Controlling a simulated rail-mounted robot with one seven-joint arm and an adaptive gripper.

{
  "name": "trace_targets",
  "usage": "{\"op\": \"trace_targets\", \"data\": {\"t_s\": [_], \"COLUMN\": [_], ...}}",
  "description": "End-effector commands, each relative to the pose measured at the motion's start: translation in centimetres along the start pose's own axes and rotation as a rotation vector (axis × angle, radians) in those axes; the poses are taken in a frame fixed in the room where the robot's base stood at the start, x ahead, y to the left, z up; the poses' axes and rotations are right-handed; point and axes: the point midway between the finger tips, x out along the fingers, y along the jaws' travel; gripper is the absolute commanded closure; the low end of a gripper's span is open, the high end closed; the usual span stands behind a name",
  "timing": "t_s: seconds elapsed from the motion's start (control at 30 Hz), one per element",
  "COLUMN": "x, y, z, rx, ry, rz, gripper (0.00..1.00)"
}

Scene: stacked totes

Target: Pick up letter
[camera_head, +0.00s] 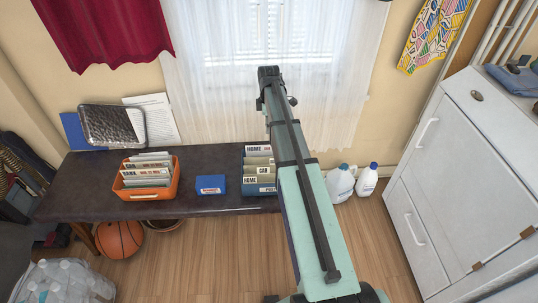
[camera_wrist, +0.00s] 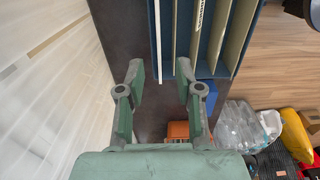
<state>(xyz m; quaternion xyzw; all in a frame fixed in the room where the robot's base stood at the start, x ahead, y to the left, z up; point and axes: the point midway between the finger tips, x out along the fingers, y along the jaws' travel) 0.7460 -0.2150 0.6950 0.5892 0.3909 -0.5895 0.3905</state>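My gripper (camera_wrist: 159,70) is open in the wrist view, with nothing between its fingers. Ahead of it is a blue file box (camera_wrist: 235,62) with upright cream dividers. A thin white upright edge (camera_wrist: 158,40) stands in that box, in line with the gap between my fingers; I cannot tell whether it is the letter. The file box (camera_head: 262,190) also shows in the head view, with labelled dividers and partly hidden by my arm. A white printed sheet (camera_head: 156,118) leans against the wall at the back left.
The dark bench (camera_head: 215,165) also carries an orange file box (camera_head: 148,193) and a small blue box (camera_head: 211,185). A metallic tray (camera_head: 113,126) leans at the back. A white curtain (camera_wrist: 45,90) hangs close on the left in the wrist view. Bottles (camera_head: 341,184) stand right.

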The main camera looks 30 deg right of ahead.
Motion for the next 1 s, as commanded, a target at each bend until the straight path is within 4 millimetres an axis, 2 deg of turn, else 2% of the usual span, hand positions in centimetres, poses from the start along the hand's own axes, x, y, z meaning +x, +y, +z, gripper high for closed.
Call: {"op": "trace_targets", "data": {"t_s": [0.1,0.3,0.67,1.0], "x": [2.6,5.8,7.8,12.0], "y": [-0.1,0.0,0.1,0.3], "z": [0.0,0.0,-0.1,-0.2], "rx": [0.001,0.001,0.002,0.002], "ry": [0.0,0.0,0.0,0.0], "rz": [-0.002,-0.001,0.0,-0.001], "gripper": [0.65,0.65,0.65,0.65]}}
